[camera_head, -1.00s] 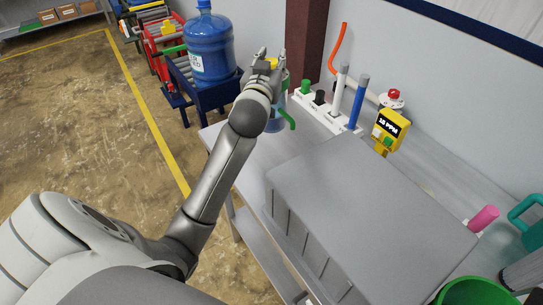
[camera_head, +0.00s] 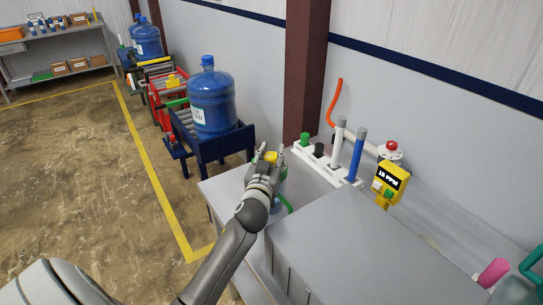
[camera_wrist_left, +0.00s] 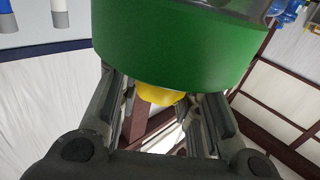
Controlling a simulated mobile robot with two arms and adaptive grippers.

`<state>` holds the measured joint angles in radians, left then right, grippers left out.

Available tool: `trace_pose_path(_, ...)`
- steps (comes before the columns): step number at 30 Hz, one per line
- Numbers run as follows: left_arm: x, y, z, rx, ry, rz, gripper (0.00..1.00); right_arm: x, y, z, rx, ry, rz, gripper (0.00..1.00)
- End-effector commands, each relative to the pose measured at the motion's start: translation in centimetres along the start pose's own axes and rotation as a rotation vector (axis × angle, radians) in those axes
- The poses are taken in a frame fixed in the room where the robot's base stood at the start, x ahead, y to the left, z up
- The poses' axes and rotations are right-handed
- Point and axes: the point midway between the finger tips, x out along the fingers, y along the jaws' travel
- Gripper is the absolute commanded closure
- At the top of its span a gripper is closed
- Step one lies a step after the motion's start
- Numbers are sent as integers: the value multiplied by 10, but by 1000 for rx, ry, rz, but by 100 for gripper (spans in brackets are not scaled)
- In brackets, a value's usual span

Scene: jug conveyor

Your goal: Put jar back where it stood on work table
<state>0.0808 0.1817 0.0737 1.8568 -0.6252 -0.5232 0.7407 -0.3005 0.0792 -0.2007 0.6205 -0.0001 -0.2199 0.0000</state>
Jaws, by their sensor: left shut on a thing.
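My left gripper (camera_head: 271,153) is over the far left end of the grey work table (camera_head: 222,192), its fingers pointing away from me and spread around something. In the left wrist view the jar shows as a wide green band (camera_wrist_left: 175,45) with clear material above it, close in front of the fingers. A yellow piece (camera_wrist_left: 160,95) shows between the fingers (camera_wrist_left: 160,115), and yellow also shows between the fingertips in the head view. A bluish body with a green curved part (camera_head: 287,203) shows just behind the gripper. Whether the jar touches the table is hidden. My right gripper is out of view.
A large grey box (camera_head: 365,245) fills the table's near part. A white rack (camera_head: 325,162) with blue and white probes stands just right of the gripper, beside a yellow meter (camera_head: 391,180). A blue water jug (camera_head: 211,105) stands on the conveyor beyond the table.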

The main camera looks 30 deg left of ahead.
Motion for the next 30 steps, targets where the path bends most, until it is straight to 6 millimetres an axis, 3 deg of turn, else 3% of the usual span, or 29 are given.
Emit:
trace_pose_path(10,0,0,0,-1,9,1,100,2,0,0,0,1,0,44)
trace_pose_path(11,0,0,3,-1,2,0,67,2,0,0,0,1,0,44)
trace_pose_path(16,0,0,2,-1,2,0,46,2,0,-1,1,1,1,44)
trace_pose_path(27,0,0,-1,0,2,0,46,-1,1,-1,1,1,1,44)
trace_pose_path(30,-10,0,2,-2,2,0,46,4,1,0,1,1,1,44)
